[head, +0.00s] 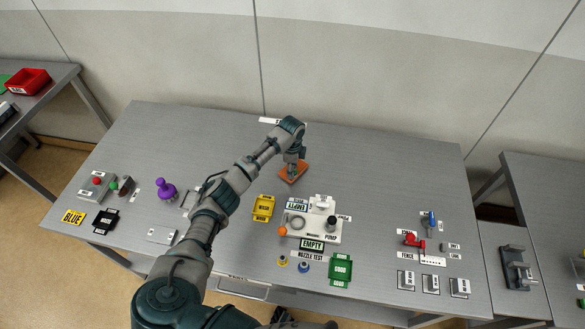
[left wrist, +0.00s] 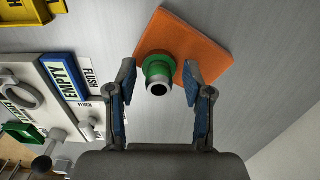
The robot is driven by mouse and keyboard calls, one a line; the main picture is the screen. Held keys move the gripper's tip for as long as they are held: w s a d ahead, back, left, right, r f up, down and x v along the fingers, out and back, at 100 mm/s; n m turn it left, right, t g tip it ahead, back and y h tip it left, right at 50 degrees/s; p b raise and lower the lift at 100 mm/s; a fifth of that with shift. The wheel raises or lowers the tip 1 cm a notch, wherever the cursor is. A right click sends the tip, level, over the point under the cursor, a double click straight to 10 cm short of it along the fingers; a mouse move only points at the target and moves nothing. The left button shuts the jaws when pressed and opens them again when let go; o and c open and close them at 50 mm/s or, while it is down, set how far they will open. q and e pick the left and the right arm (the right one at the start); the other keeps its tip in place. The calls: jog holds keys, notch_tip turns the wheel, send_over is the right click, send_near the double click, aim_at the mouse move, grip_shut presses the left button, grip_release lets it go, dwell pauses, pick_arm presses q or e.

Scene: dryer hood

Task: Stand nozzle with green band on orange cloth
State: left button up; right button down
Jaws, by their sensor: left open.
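The orange cloth (head: 287,177) lies flat toward the back of the table, and it also shows in the left wrist view (left wrist: 205,45). The nozzle with the green band (left wrist: 158,70) stands on the cloth near its edge, its dark round opening facing the wrist camera. My left gripper (left wrist: 160,80) is open, with one finger on each side of the nozzle and a gap to it on both sides. In the head view my left gripper (head: 292,172) is over the cloth and hides the nozzle. My right gripper is not in view.
A white pump test board (head: 325,232) stands just in front of the cloth. A yellow tray (head: 263,208) and a green tray (head: 340,270) are beside it. Two small nozzles, one yellow-banded (head: 283,260) and one blue-banded (head: 304,266), stand near the front. The table behind and right of the cloth is clear.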

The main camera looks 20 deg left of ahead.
pick_arm(q)
notch_tip(320, 180, up, 12)
jog(key=shift+r, duration=0.15)
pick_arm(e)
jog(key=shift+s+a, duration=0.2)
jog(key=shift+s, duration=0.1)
pick_arm(q)
jog(key=shift+d, duration=0.1)
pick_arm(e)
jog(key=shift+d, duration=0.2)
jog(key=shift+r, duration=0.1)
